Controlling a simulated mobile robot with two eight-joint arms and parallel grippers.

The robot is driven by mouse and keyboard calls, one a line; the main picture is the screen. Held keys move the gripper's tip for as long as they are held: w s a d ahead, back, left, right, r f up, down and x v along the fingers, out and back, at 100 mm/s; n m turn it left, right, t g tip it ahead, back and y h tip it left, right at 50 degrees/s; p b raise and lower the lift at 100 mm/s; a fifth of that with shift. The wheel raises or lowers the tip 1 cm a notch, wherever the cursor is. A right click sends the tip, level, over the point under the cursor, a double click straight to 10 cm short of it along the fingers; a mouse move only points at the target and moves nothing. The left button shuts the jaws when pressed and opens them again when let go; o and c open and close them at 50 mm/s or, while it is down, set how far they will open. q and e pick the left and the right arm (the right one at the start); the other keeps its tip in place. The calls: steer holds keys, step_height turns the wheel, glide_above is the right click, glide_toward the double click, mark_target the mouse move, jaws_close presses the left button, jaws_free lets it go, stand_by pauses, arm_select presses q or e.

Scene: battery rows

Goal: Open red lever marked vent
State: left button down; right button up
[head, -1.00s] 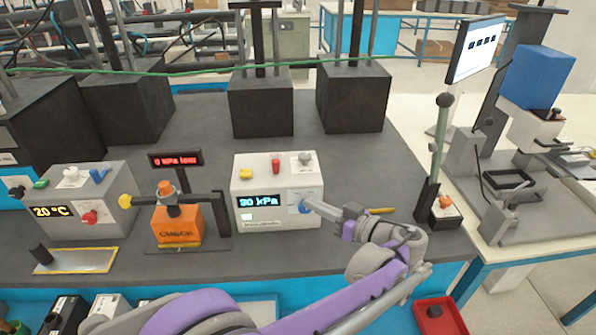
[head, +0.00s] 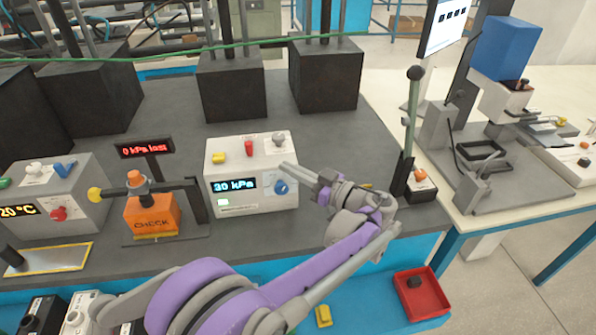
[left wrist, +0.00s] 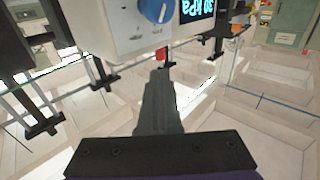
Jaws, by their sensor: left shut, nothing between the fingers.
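A small red lever (head: 249,148) stands on top of the white box (head: 222,205), between a yellow knob (head: 218,158) and a grey knob (head: 279,139). Its label is too small to read. The box front has a blue knob (head: 281,187) and a display reading 30 kPa (head: 234,186). My left gripper (head: 287,168) is shut and empty, with its tip by the box's right front, just above the blue knob. In the left wrist view, turned upside down, the shut fingers (left wrist: 160,78) point toward the red lever (left wrist: 162,56). I cannot tell whether they touch the box.
An orange CHECK block (head: 152,215) and a red-lit sign (head: 145,148) stand left of the box. A grey box reading 20 °C (head: 75,190) is farther left. A tall green lever (head: 411,120) stands at right. Dark blocks (head: 324,78) line the back.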

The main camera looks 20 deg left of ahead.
mark_target(252, 150)
arm_select(q)
steer(key=x, duration=0.9)
steer(key=shift+w, duration=0.1)
steer(key=shift+a, duration=0.1)
